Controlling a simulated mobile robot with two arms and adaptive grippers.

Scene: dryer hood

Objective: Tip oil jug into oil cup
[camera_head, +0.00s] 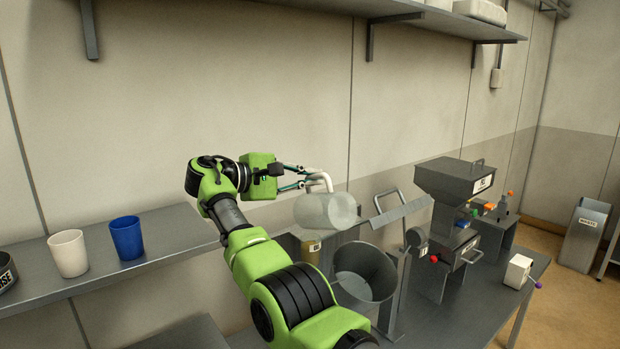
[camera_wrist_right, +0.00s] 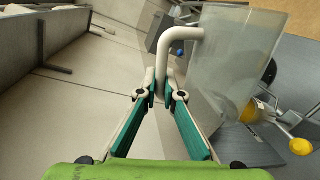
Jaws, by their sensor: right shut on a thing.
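My right gripper (camera_head: 293,177) is shut on the white handle of the oil jug (camera_head: 326,211). The jug is a translucent, pale grey vessel, tipped onto its side in the air, with its round end toward the right. In the right wrist view the fingers (camera_wrist_right: 162,97) close on the handle, and the jug body (camera_wrist_right: 225,60) fills the upper right. No pouring stream is visible. My left gripper is not in view.
A large open metal pot (camera_head: 364,273) stands on the bench right of the gold can. A grey hopper machine (camera_head: 455,182) stands further right. A white cup (camera_head: 69,253) and a blue cup (camera_head: 126,238) stand on the left shelf. A white box (camera_head: 518,271) sits near the bench's right end.

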